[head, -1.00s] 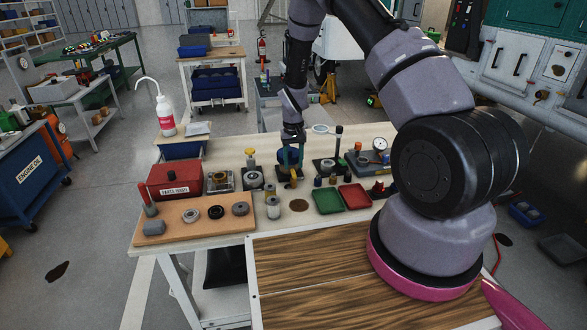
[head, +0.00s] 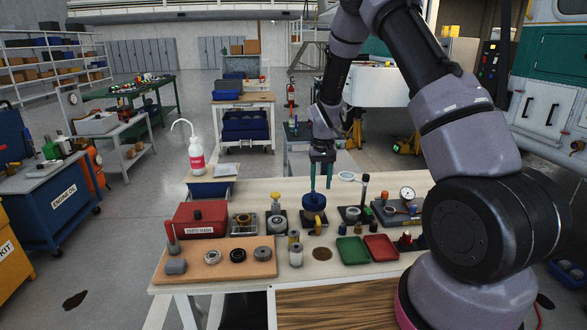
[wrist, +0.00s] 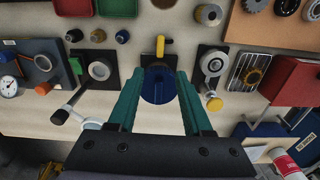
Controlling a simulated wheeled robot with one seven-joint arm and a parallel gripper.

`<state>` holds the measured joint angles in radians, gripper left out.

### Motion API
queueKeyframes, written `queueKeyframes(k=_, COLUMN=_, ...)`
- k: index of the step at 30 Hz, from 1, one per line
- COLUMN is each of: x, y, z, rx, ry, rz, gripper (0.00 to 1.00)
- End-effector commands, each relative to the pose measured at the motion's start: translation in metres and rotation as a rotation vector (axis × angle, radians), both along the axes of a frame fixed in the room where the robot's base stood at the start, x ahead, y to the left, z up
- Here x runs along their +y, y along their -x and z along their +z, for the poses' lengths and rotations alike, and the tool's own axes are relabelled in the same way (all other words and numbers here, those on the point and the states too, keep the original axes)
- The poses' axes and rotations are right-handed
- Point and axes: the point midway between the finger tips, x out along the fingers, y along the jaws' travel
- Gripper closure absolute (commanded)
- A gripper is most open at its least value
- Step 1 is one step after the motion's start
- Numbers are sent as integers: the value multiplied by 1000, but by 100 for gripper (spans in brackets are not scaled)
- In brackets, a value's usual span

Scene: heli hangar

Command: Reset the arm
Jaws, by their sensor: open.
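My gripper (head: 321,176) is above the workbench (head: 335,268), with its green fingers apart. In the head view the fingers are above and beside a round blue part (head: 314,201) that stands on a dark base. In the wrist view the blue part (wrist: 158,86) shows between the two open fingers (wrist: 158,100), with a yellow piece at its far side. Nothing is held that I can see. My arm bends up from the right foreground and reaches down to the bench.
Small fixtures stand close around the blue part. Open air lies above them.

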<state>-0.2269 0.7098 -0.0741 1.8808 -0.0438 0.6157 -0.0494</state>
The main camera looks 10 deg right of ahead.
Motion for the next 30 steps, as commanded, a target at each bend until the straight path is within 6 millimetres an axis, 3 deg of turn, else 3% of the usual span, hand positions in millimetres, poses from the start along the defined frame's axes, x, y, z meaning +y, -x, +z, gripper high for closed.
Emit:
queueKeyframes(k=1, x=-3, y=0, z=25, rx=-26, ry=-11, rz=-14, gripper=50)
queueKeyframes(k=8, x=-18, y=28, z=142, rx=-130, ry=-71, rz=-91, gripper=50)
queueKeyframes(k=15, x=-34, y=85, z=244, rx=-244, ry=-133, rz=-163, gripper=50)
queueKeyframes(k=24, x=-51, y=179, z=329, rx=-387, ry=-202, rz=-240, gripper=50)
queueKeyframes(k=30, x=-57, y=245, z=358, rx=-480, ry=-239, rz=-281, gripper=50)
